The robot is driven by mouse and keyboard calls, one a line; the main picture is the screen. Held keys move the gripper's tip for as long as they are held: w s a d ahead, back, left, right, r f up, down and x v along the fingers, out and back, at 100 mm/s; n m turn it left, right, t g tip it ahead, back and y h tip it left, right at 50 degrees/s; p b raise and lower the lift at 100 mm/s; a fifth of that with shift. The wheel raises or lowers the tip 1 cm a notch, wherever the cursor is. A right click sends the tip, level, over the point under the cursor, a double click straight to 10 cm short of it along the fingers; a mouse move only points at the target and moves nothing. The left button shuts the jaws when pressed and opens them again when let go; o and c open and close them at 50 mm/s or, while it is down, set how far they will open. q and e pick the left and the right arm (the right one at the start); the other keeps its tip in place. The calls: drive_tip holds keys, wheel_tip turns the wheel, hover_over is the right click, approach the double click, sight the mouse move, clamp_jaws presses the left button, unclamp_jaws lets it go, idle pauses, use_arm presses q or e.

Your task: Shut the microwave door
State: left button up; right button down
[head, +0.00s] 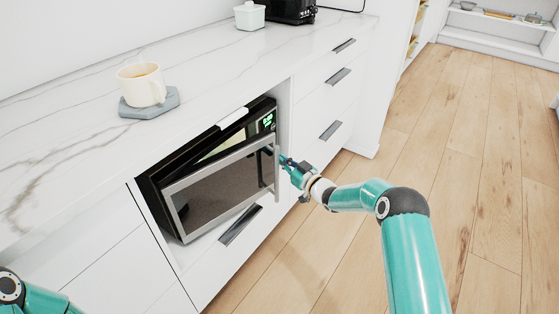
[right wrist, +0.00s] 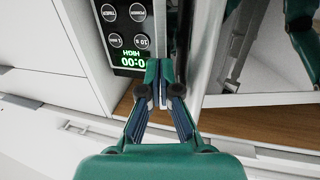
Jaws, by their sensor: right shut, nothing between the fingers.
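The microwave sits in an opening of the white cabinet below the counter. Its silver-framed dark glass door (head: 222,187) stands partly open, swung out from the black body, with a gap along its top. The vertical handle (head: 276,172) is at the door's right edge. The control panel (head: 267,121) shows a green display; it also shows in the right wrist view (right wrist: 128,30). My right gripper (head: 284,161) is shut and empty close beside the handle edge; whether it touches is unclear. In the right wrist view its fingertips (right wrist: 166,75) are together between panel and door. My left gripper is out of view.
A cream mug (head: 141,86) stands on a grey hexagonal coaster (head: 150,106) on the marble counter (head: 60,110). A white lidded jar (head: 249,15) and a black appliance (head: 291,9) are farther back. Drawers with dark handles lie right of the microwave; the wooden floor (head: 465,150) is clear.

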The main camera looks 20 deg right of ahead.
drive_tip(key=shift+w+a, duration=0.15)
drive_tip(key=shift+w, duration=0.25)
